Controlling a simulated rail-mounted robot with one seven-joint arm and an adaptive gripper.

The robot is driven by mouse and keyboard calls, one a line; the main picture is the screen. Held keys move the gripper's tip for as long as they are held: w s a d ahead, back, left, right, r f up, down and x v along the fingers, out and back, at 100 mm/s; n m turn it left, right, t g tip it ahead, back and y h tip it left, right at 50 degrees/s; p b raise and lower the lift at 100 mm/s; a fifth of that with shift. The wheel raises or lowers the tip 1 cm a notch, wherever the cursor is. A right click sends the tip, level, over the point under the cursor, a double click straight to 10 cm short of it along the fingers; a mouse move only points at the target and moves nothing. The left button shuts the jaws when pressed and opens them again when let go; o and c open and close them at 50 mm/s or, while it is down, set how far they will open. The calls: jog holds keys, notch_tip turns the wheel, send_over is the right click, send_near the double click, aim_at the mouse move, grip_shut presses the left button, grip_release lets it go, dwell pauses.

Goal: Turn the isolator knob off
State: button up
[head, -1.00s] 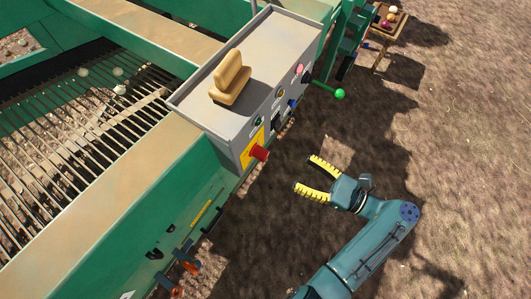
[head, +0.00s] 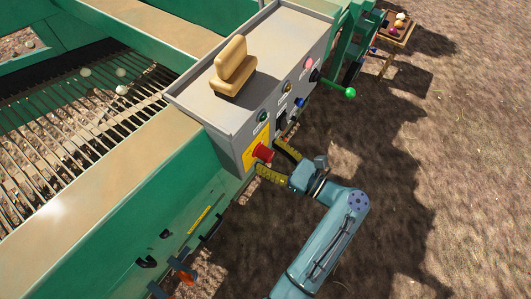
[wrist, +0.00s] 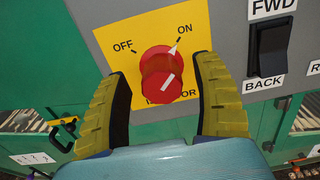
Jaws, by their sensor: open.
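The red isolator knob (wrist: 162,75) sits on a yellow plate (wrist: 125,30) marked OFF at left and ON at right. Its white pointer is toward ON. In the head view the knob (head: 262,152) is low on the front face of the grey control box (head: 232,150). My gripper (head: 266,156) is open, with its yellow-padded fingers on either side of the knob. In the wrist view my gripper (wrist: 164,75) shows gaps between both fingers and the knob. The lower part of the plate's label is partly hidden behind the knob.
A black FWD/BACK rocker switch (wrist: 270,48) is just right of the right finger. Other buttons and a green-balled lever (head: 350,92) lie farther along the box. A tan seat-like block (head: 234,66) stands on top. Open ground lies to the right.

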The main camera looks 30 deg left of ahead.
jog(key=shift+w+a, duration=0.1)
jog(key=shift+a, duration=0.5)
jog(key=shift+c, duration=0.3)
grip_shut()
